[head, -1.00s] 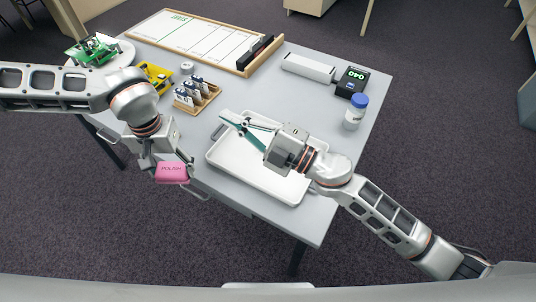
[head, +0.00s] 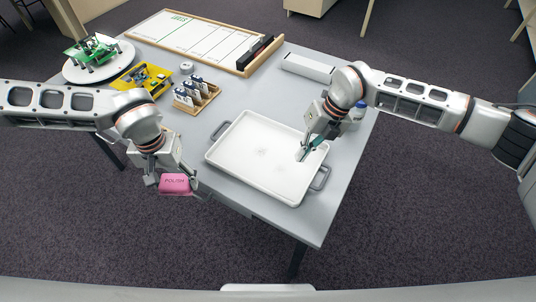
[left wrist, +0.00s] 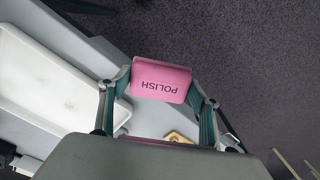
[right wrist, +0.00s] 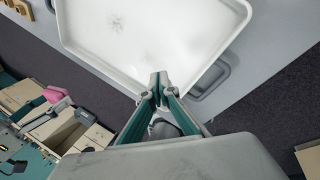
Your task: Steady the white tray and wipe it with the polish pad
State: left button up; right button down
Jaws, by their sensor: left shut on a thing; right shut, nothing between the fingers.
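The white tray (head: 250,170) lies on the grey table, with grey handles at its left and right ends. Faint grey smudges show on its floor, also in the right wrist view (right wrist: 115,25). My left gripper (head: 178,180) is shut on the pink polish pad (head: 174,184), held off the table's front left edge; the pad reads POLISH in the left wrist view (left wrist: 160,82). My right gripper (head: 303,154) is shut and empty, above the tray's right side near the right handle (head: 320,178). In the right wrist view its fingertips (right wrist: 158,82) meet in front of the tray rim.
A planner board (head: 205,40) and a white box (head: 308,67) lie further back.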

pick_arm(q)
jog(key=shift+s+f, duration=0.2)
jog(key=shift+f, duration=0.25)
pick_arm(e)
jog(key=w+d+r+m+t+h, duration=0.1)
jog(key=w+d+h, duration=0.15)
jog(key=d, duration=0.35)
jog(key=w+d+r+m+h, duration=0.1)
jog(key=w+d+r+h, duration=0.15)
jog(key=d, duration=0.45)
pick_arm(q)
jog(key=shift+f, duration=0.1)
jog(key=shift+s+f+b, duration=0.1)
jog(key=shift+f+b, duration=1.95)
jog(key=shift+f, duration=0.05)
pick_arm(e)
send_over(337, 156)
jog(key=shift+y, duration=0.4)
jog(key=shift+f, duration=3.05)
pick_arm(q)
jog(key=shift+r, duration=0.1)
pick_arm(e)
jog(key=shift+r, duration=0.1)
pick_arm(q)
jog(key=shift+s+f+b, duration=0.15)
jog(key=shift+f+b, duration=0.6)
jog(key=shift+f, duration=0.35)
pick_arm(e)
jog(key=shift+f, duration=2.3)
